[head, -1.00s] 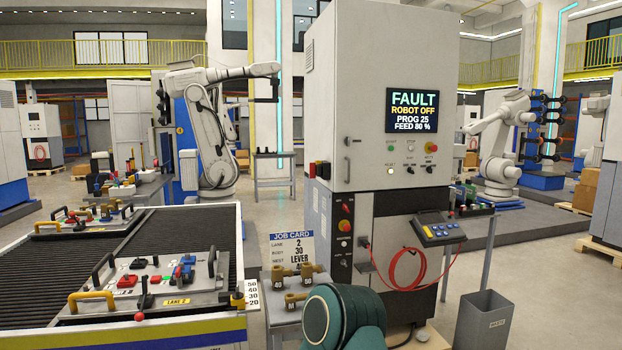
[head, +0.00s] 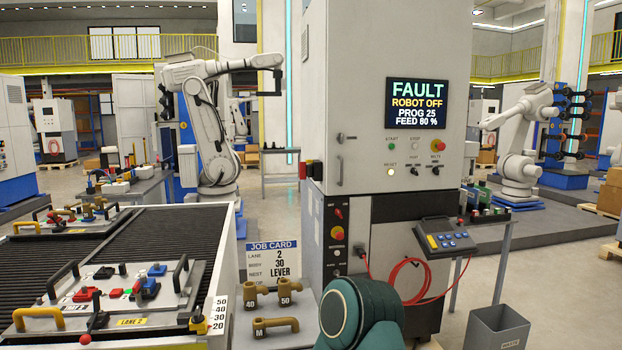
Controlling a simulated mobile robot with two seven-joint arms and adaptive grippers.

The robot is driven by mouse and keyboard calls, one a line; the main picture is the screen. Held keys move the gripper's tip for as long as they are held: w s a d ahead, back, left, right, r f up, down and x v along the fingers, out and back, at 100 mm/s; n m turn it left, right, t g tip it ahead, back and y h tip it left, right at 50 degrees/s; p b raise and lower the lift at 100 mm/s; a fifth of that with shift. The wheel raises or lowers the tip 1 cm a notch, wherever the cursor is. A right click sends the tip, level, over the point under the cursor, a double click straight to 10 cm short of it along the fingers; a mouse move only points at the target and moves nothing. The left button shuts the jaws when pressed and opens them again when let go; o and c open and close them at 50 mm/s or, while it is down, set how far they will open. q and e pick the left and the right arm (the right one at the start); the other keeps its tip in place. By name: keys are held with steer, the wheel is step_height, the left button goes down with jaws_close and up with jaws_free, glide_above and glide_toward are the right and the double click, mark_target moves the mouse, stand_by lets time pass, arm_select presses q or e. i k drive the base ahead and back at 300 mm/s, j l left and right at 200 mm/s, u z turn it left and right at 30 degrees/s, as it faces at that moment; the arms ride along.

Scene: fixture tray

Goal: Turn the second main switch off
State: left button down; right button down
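The grey control cabinet (head: 390,40) stands right of centre in the head view, with a screen (head: 418,103) reading FAULT, ROBOT OFF. Another red-and-yellow knob (head: 437,146) is on the upper front door. Labels beside the lower switch are too small to read, and I cannot tell which is the second main switch. Neither gripper is in view; only a teal part of my arm shows at the bottom.
A pendant with blue and yellow keys (head: 445,238) sits on a shelf, its red cable (head: 390,285) hanging below. Brass fittings (head: 275,328) lie by the job card (head: 272,262). The lane tray (head: 130,322) is at left. A grey bin (head: 497,330) stands at right.

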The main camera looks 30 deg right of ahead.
mark_target(306, 170)
steer(key=i+l, duration=0.15)
steer(key=l, duration=0.35)
steer(key=i+l, duration=0.1)
steer(key=l, duration=0.4)
steer(key=i+l, duration=0.15)
steer(key=l, duration=0.35)
steer(key=i+l, duration=0.1)
steer(key=l, duration=0.4)
steer(key=i+l, duration=0.15)
steer(key=l, duration=0.35)
steer(key=i+l, duration=0.15)
steer(key=l, duration=0.35)
steer(key=i+l, duration=0.1)
steer(key=l, duration=0.35)
steer(key=i+l, duration=0.15)
steer(key=l, duration=0.35)
